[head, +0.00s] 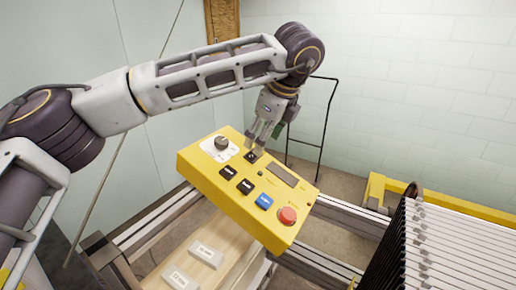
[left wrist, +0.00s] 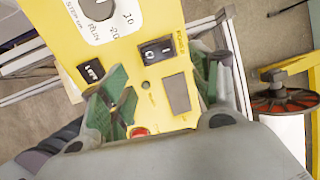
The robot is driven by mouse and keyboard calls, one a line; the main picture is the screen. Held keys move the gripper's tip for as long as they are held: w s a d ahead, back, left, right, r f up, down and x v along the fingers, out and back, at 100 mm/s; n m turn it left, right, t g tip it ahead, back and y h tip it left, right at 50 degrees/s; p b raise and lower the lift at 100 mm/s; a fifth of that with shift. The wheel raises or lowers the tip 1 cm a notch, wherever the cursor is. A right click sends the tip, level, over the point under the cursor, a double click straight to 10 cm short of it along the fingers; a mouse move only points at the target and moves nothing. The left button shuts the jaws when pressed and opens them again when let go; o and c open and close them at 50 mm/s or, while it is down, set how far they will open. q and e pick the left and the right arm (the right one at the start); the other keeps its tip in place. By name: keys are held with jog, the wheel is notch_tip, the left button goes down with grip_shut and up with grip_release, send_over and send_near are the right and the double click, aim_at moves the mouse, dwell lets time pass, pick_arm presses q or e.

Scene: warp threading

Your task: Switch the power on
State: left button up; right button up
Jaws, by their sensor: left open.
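The yellow control box (head: 222,205) stands tilted below my left gripper. Its black power rocker switch (head: 251,157) is close under the fingertips and partly hidden by them in the head view. In the left wrist view the switch (left wrist: 157,51), marked O and I, lies beyond the gap between the green finger pads, a little above the middle. My left gripper (head: 259,145) is open and empty, pointing down at the box; it also shows in the left wrist view (left wrist: 158,80). I cannot tell whether a finger touches the switch. My right gripper is not in view.
The box also carries a dial (head: 221,143), black buttons (head: 246,187), a blue button (head: 264,202), a red stop button (head: 287,216) and a dark display (head: 282,175). Two labelled blocks (head: 180,278) lie below the box.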

aim_at(258, 161)
pick_arm(q)
jog(key=shift+p+x, duration=0.7)
jog(key=shift+x, duration=2.2)
jog(key=shift+c, duration=0.2)
